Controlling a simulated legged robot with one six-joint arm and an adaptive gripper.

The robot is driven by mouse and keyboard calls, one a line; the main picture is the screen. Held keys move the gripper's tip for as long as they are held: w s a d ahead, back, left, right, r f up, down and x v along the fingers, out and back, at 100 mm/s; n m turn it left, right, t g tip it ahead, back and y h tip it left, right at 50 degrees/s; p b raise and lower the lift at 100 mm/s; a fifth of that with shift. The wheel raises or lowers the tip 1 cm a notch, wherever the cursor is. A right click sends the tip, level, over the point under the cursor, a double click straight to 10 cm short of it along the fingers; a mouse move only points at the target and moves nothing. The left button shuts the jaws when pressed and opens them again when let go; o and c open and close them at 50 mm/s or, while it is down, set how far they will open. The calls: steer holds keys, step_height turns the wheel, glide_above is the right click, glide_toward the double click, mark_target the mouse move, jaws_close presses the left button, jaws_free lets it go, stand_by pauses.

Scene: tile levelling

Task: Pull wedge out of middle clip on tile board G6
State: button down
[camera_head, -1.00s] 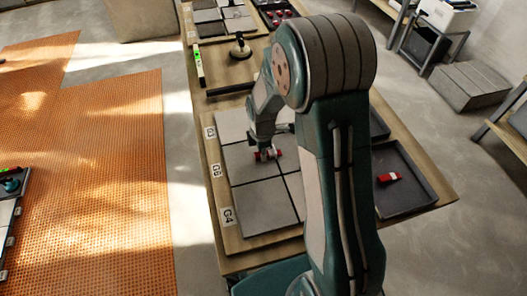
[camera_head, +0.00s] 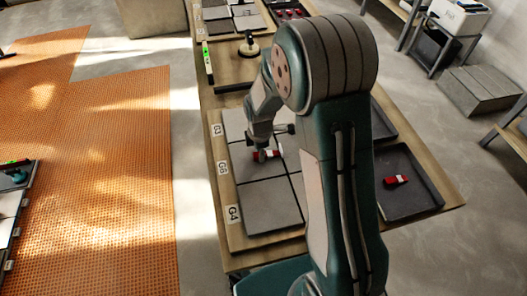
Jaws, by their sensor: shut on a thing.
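The tile board (camera_head: 242,232) carries grey tiles with dark joints, and the label G6 (camera_head: 222,167) is on its left edge. My gripper (camera_head: 265,150) points down over the joint area beside G6. It is shut on a small red wedge (camera_head: 272,155), with red showing on both sides of the fingers. The fingertips and the middle clip are too small and too covered to make out. I cannot tell whether the wedge still touches the clip.
A dark tray (camera_head: 408,205) to the right of the board holds a red-and-white piece (camera_head: 396,181). Another dark tray lies behind it, partly hidden by my arm. A round-based handled tool (camera_head: 249,46) and a green-marked level (camera_head: 207,62) are farther back.

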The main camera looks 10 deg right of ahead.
steer(key=shift+a, duration=1.25)
steer(key=shift+r, duration=3.05)
